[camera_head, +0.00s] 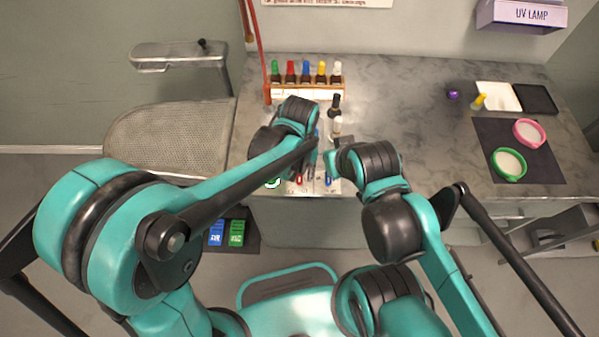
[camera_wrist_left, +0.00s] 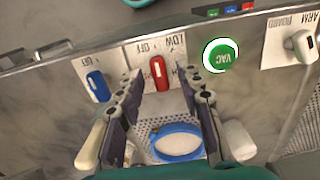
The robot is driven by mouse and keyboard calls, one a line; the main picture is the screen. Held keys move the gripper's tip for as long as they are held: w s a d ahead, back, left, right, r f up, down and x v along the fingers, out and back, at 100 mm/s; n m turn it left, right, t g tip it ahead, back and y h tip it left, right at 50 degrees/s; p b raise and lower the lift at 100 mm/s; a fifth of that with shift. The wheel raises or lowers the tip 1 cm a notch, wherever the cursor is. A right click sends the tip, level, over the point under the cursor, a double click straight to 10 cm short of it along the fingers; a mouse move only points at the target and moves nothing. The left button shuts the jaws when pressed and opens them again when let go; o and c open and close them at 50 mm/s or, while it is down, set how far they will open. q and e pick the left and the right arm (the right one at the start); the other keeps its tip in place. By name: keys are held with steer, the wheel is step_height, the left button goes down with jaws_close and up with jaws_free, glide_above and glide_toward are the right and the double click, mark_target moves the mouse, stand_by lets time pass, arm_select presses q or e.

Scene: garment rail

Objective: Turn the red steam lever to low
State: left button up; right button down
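The red steam lever (camera_wrist_left: 159,72) stands on a pale panel in the left wrist view, below the printed words OFF and LOW. Its upper end lies between the two words, nearer OFF; I cannot tell its exact setting. In the head view the red lever (camera_head: 298,180) is a small patch at the counter's front edge. My left gripper (camera_wrist_left: 161,84) is open, its fingers on either side of the red lever in the picture, with no clear contact. In the head view my left gripper (camera_head: 312,160) is partly hidden by its arm. My right gripper (camera_head: 332,160) is near it, fingers unclear.
A blue-rimmed round dish (camera_wrist_left: 178,143) shows below. Several bottles stand in a rack (camera_head: 310,93) at the back.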

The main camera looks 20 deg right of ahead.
arm_select(q)
jaws_close()
steer(key=shift+m, duration=0.3)
steer(key=m, duration=0.3)
steer(key=shift+m, duration=2.6)
jaws_free()
